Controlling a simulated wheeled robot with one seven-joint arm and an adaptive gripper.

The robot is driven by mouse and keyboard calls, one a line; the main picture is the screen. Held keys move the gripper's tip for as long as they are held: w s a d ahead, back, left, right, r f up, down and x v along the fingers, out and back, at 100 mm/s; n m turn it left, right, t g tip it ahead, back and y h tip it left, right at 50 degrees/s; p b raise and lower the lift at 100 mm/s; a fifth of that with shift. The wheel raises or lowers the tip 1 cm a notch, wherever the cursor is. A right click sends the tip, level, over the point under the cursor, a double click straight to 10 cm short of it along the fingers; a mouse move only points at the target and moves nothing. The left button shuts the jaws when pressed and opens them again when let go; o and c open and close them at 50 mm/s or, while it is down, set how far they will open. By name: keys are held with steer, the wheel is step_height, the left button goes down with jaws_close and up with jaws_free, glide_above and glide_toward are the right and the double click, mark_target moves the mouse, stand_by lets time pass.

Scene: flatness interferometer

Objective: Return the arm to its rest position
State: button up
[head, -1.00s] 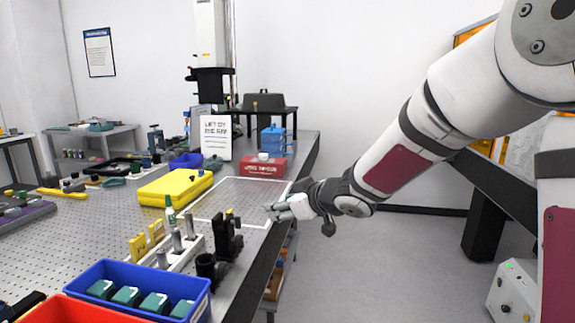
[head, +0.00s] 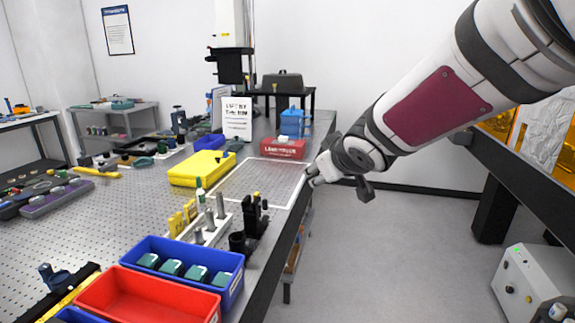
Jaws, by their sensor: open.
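My gripper (head: 314,176) is at the end of my white arm, which reaches in from the upper right of the head view. It is small in the picture, open, and I see nothing held in it. It is beside the right edge of the perforated optical table (head: 120,215), to the right of a white-outlined rectangle (head: 262,182) on the table top. The wrist hides part of the white wall and floor behind it.
On the table are a yellow case (head: 200,168), a red box (head: 283,149), a white post rack (head: 203,229), a blue bin (head: 229,291) and a red bin (head: 145,301). A dark bench (head: 530,180) and a white cabinet (head: 528,284) stand at the right. Open floor lies between.

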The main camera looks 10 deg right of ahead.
steer(key=shift+s+r, duration=0.1)
steer(key=shift+s, duration=0.1)
steer(key=s+d+m+g+h, duration=0.1)
steer(key=s+d+m+g, duration=0.1)
steer(key=s, duration=0.6)
steer(key=s+d+m+g+h, duration=0.1)
steer(key=s+d+m+h, duration=0.1)
steer(key=s, duration=0.5)
steer(key=s+a+f+g+y, duration=0.1)
steer(key=s+a, duration=0.1)
steer(key=s, duration=0.5)
steer(key=s+a+f+g+y, duration=0.1)
steer(key=s+f+g+y, duration=0.1)
steer(key=s, duration=0.6)
steer(key=shift+s+a+f+m, duration=0.25)
steer(key=shift+s+a+m, duration=0.05)
steer(key=shift+a+m, duration=0.1)
